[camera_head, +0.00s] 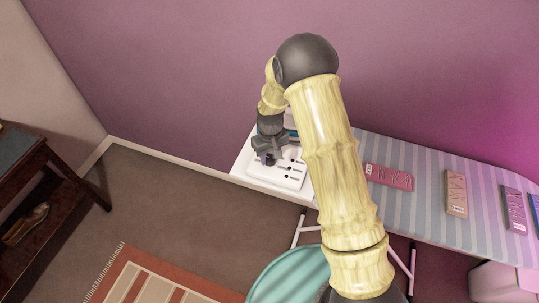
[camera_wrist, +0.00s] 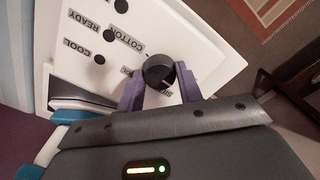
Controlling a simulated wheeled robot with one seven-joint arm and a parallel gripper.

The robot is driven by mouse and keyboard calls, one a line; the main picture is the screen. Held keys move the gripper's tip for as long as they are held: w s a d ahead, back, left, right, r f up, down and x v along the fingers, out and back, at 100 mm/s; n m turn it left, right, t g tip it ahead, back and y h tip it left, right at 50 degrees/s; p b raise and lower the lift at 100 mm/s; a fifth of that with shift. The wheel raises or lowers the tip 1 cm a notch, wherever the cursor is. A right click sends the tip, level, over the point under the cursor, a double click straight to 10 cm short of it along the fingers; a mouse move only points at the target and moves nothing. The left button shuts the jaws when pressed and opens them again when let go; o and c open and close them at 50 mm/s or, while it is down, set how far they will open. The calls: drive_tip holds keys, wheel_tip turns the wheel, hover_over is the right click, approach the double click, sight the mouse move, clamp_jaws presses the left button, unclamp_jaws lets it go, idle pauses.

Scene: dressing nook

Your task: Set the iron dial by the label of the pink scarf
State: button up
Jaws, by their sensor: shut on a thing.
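The iron dial (camera_wrist: 158,68) is a black round knob on a white panel (camera_wrist: 205,52). A small pale mark shows on its lower side, towards my gripper. My gripper (camera_wrist: 160,80) has its purple fingers closed on the dial from both sides. Upside-down labels read COOL (camera_wrist: 77,47), READY (camera_wrist: 99,21) and COTTON (camera_wrist: 125,37); other labels by the dial are partly hidden. In the head view my gripper (camera_head: 267,155) is over the white panel (camera_head: 262,181). The pink scarf (camera_head: 390,178) lies flat on the striped board; its label is too small to read.
A tan scarf (camera_head: 456,194), a mauve scarf (camera_head: 513,209) and a blue one (camera_head: 535,210) lie further right on the striped ironing board (camera_head: 430,167). A teal round thing (camera_head: 290,275) stands below. A dark wooden bench (camera_head: 40,165) is at left. Open floor lies between.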

sight(270, 158)
drive_tip(key=m, duration=0.4)
drive_tip(key=shift+w+m+b, duration=0.1)
drive_tip(key=shift+m+b, duration=0.2)
drive_tip(key=m, duration=0.5)
idle(0.4)
drive_tip(key=o, duration=1)
wheel_tip(270, 158, up, 18)
drive_tip(key=shift+f+b, duration=0.2)
drive_tip(key=shift+b, duration=0.8)
